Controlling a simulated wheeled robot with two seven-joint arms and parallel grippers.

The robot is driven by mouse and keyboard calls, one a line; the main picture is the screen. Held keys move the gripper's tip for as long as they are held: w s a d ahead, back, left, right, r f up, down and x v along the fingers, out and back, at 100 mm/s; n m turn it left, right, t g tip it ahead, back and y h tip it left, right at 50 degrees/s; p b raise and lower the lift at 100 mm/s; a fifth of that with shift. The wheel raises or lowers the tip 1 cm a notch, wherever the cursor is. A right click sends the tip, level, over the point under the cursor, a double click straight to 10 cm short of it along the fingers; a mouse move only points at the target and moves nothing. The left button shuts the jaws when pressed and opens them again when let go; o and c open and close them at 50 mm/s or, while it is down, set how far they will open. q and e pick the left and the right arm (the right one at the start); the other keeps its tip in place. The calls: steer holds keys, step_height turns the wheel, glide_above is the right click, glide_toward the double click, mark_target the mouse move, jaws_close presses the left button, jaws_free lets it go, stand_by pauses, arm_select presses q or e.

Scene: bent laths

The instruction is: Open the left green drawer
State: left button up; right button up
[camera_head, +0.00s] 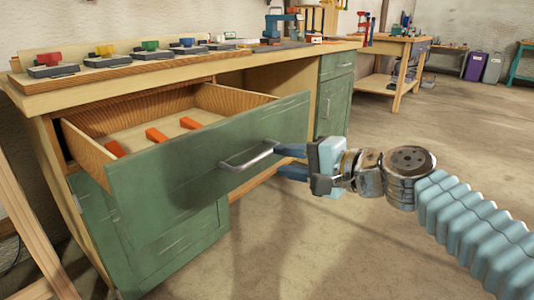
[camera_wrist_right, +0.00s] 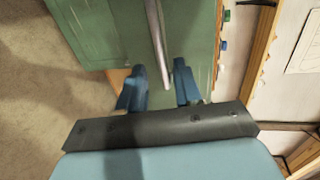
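The left green drawer (camera_head: 215,155) is pulled well out of the workbench in the head view. Its inside is visible, with several orange pieces (camera_head: 156,135) on its floor. Its curved metal handle (camera_head: 249,157) is on the green front and also shows in the right wrist view (camera_wrist_right: 156,40). My right gripper (camera_head: 281,160) is at the handle's right end. Its blue fingers are apart, with the handle's end seen between them in the wrist view and gaps on both sides. Contact with the handle cannot be made out. My left gripper is not in view.
The wooden bench top (camera_head: 130,75) carries a row of coloured-knob items (camera_head: 103,54) and a blue clamp-like tool (camera_head: 280,25). A closed green cabinet door (camera_head: 335,105) is at right. Another bench (camera_head: 390,55) stands behind. The floor (camera_head: 370,240) in front is open.

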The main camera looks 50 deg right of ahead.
steer(key=v, duration=0.6)
steer(key=shift+s+p, duration=0.2)
steer(key=shift+p, duration=0.1)
